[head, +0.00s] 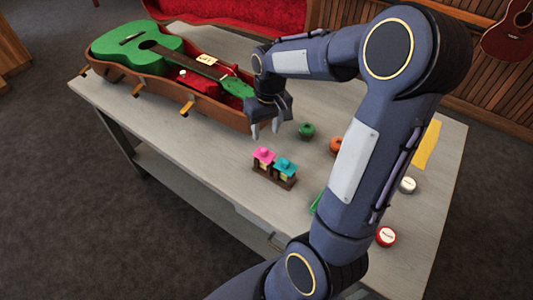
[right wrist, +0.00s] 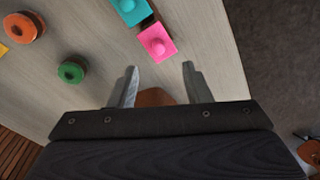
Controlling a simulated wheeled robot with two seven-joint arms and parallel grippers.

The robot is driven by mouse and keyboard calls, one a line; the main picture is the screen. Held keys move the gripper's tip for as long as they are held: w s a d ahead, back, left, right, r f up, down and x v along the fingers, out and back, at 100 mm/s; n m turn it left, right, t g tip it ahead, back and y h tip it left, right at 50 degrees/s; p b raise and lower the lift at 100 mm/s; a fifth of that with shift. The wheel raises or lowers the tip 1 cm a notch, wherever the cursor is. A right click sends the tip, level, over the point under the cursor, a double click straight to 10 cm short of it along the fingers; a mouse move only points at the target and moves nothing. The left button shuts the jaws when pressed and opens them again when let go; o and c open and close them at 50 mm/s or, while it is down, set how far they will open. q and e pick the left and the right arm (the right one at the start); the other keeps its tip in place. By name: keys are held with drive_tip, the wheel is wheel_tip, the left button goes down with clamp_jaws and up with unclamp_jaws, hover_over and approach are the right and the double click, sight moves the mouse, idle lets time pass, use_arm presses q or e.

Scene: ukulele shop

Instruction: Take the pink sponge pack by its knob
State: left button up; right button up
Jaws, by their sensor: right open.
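The pink sponge pack (head: 264,156), with a round knob on top, stands in a dark brown holder (head: 273,176) on the table. A teal pack (head: 285,167) with a similar knob stands beside it on the right. My right gripper (head: 265,131) is open and empty, above and behind the pink pack in the head view. In the right wrist view the pink pack (right wrist: 157,41) lies ahead of the open fingertips (right wrist: 160,68), between their lines and apart from them. The teal pack (right wrist: 131,9) is cut by the top edge there. My left gripper is not in view.
A green ukulele (head: 140,47) lies in an open brown case (head: 225,109) at the back left, close to my right gripper. A green knobbed item (head: 306,130), an orange one (head: 335,145) and round tins (head: 386,236) stand to the right. The table's front left is clear.

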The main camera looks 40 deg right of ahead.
sight(264, 149)
drive_tip(key=shift+g, duration=0.3)
drive_tip(key=f, duration=0.2)
drive_tip(key=f+p, duration=0.1)
drive_tip(key=f, duration=0.4)
drive_tip(key=shift+w+f, duration=0.4)
drive_tip(key=shift+f, duration=0.5)
clamp_jaws()
